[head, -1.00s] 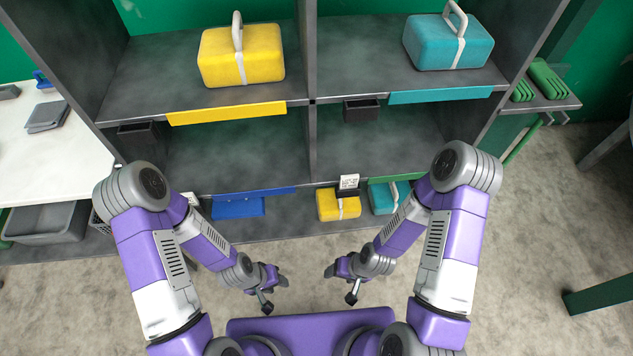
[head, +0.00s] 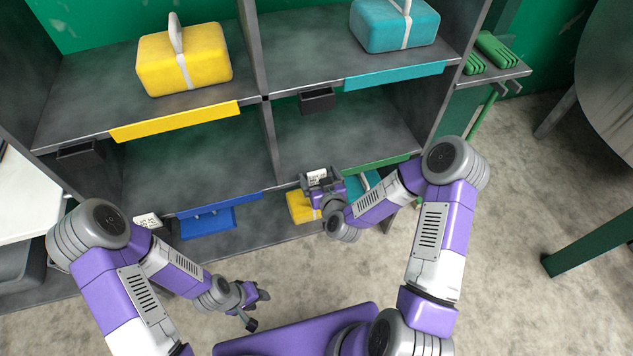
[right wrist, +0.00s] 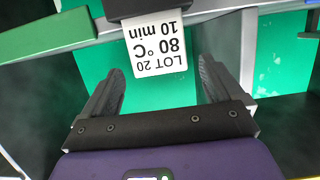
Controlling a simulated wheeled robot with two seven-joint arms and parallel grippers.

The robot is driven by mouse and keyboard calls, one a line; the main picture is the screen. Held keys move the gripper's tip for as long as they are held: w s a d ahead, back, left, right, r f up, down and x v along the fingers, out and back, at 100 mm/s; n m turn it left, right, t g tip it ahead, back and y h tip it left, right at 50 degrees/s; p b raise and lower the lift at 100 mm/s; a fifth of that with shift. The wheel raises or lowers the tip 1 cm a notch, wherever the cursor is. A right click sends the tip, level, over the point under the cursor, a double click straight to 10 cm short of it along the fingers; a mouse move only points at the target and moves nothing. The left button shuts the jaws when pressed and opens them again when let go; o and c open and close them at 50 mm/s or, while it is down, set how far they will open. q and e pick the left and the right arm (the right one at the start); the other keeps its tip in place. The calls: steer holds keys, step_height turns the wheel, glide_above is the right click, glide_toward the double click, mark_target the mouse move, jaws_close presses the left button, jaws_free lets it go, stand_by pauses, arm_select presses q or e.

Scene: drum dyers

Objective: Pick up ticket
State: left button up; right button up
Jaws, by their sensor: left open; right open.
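A white ticket (right wrist: 157,45), printed "LOT 20, 80 °C, 10 min" and upside down in the right wrist view, hangs from a dark holder (right wrist: 150,8) on the shelf edge. It also shows in the head view (head: 317,176). My right gripper (right wrist: 157,78) is open, its fingers on either side of the ticket's lower end, apart from it. In the head view my right gripper (head: 322,182) is in front of the shelf, partly covering the holder. My left gripper (head: 257,310) is open and empty, low over the floor. A second white ticket (head: 147,220) shows by my left arm.
A yellow case (head: 185,60) and a teal case (head: 395,25) stand on the upper shelf. A lower yellow case (head: 300,207) and teal case are partly hidden by my right arm. A blue item (head: 208,224) is on the lower level. The middle shelf bays are empty.

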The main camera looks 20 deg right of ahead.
steer(key=b+x, duration=0.1)
steer(key=x, duration=0.3)
steer(key=shift+w+f, duration=0.1)
steer(key=shift+c, duration=0.2)
steer(key=c, duration=1)
